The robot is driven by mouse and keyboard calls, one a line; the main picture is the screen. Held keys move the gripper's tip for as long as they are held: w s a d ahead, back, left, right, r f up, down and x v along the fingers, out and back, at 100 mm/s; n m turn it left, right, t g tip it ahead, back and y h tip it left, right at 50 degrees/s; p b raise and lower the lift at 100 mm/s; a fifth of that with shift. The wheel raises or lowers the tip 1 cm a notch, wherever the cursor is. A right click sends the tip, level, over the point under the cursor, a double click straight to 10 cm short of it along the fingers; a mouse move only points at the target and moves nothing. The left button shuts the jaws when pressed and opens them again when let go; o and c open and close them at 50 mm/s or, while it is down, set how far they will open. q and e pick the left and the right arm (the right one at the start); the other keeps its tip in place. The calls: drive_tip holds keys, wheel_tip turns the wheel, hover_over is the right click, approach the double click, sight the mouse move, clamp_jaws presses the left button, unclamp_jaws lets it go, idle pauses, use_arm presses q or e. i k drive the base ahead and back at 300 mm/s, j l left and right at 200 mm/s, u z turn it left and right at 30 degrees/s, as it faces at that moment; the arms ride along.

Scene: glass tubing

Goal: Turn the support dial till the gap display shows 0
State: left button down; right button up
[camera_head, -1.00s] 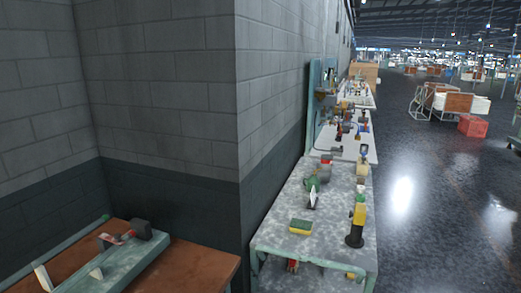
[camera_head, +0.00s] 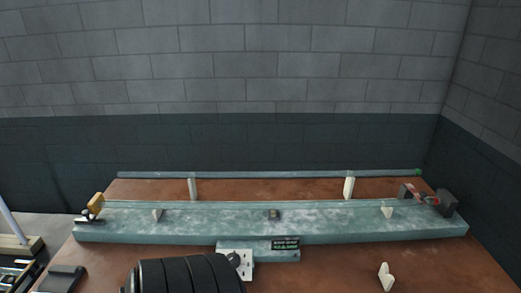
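A long grey-green base (camera_head: 340,222) lies across the brown bench. On its front edge is a small dark display (camera_head: 285,244) with light lettering too small to read. A white plate (camera_head: 238,273) with a dark round part, possibly the dial, sits left below the display. A dark ribbed cylinder partly covers it, so I cannot tell for sure. A small grey block (camera_head: 273,214) sits mid-base, between two pale pointed supports (camera_head: 157,214) (camera_head: 387,211). Neither of my grippers can be made out in view.
A long thin tube (camera_head: 270,174) lies behind the base, near two white uprights (camera_head: 193,188) (camera_head: 348,187). A black ribbed cylinder (camera_head: 190,275) fills the bottom middle. A pale clip (camera_head: 384,277) stands at front right. A dark-and-red part (camera_head: 446,202) is at the base's right end.

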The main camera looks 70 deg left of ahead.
sight(233, 258)
drive_tip(key=u, duration=2.2)
